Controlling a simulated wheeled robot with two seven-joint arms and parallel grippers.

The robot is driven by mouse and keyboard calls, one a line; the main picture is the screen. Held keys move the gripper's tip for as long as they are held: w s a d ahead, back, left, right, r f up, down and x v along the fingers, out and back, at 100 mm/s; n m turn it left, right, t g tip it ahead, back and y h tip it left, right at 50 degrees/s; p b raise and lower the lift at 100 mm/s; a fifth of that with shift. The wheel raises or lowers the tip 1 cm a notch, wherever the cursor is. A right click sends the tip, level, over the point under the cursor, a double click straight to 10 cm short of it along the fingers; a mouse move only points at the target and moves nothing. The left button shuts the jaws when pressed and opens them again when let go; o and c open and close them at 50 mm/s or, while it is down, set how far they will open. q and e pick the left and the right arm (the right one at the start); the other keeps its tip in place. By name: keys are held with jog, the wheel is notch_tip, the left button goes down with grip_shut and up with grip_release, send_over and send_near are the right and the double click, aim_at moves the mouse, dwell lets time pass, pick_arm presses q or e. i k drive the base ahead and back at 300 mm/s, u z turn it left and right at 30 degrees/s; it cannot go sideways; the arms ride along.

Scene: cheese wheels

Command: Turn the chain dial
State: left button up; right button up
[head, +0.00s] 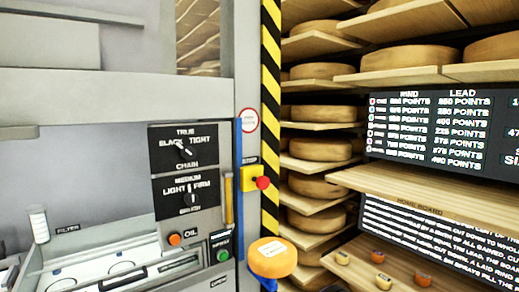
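The chain dial (183,148) is a small dark knob with a pale pointer mark on a black panel on the grey machine, left of the picture's middle. Its panel reads TRUE above, SLACK on the left, TIGHT on the right and CHAIN below. The pale mark looks slanted, with its upper end toward the SLACK side, but it is too small to be sure. Neither of my grippers can be made out in the head view, and nothing is seen touching the dial.
The brush dial (189,192) sits just below. An orange button (175,239), a green button (223,255) and a red knob on a yellow box (250,179) are nearby. An orange labelled round object (272,258) stands in front. Cheese shelves (317,162) fill the right.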

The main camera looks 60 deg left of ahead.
aim_at(188, 152)
jog(key=i, duration=1)
jog(key=u, duration=2.55)
